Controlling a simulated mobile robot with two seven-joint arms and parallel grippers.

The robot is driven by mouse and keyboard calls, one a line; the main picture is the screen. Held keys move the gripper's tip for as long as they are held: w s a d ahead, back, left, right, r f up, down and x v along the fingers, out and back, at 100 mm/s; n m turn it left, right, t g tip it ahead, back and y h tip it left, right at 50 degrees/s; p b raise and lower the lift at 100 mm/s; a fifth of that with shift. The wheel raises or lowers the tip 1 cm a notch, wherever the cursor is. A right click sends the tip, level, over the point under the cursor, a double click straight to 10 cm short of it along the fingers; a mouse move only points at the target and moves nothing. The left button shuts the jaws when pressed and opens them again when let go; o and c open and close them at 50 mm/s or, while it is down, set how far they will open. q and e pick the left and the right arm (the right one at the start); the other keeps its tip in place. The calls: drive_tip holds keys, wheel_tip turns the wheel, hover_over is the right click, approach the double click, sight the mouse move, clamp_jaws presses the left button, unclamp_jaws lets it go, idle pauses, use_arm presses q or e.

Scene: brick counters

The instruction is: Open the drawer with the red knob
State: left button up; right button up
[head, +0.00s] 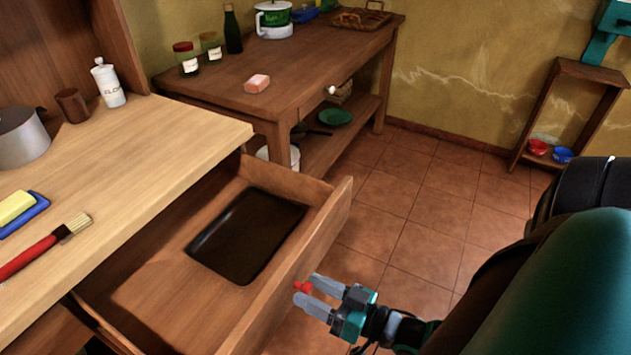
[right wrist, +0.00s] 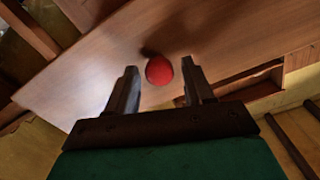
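The wooden drawer (head: 332,215) under the light wood counter stands pulled well out, with a dark flat tray (head: 248,236) lying inside it. Its red knob (head: 303,287) is on the drawer's front face. My right gripper (head: 316,292) is at the knob, fingers pointing at the drawer front. In the right wrist view the red knob (right wrist: 159,70) sits between and slightly beyond the two fingertips, with a gap on each side, so the gripper is open and not clamped on it. My left gripper is not in view.
On the counter (head: 150,150) are a brush (head: 45,250), a yellow block on a blue dish (head: 20,212), a pot (head: 22,138), a brown cup (head: 72,105) and a white bottle (head: 108,84). A side table (head: 320,60) stands behind. The tiled floor (head: 420,215) beyond the drawer is clear.

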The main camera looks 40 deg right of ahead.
drive_tip(key=shift+o, duration=0.4)
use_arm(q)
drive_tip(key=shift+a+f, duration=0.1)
use_arm(e)
drive_tip(key=v, duration=1.3)
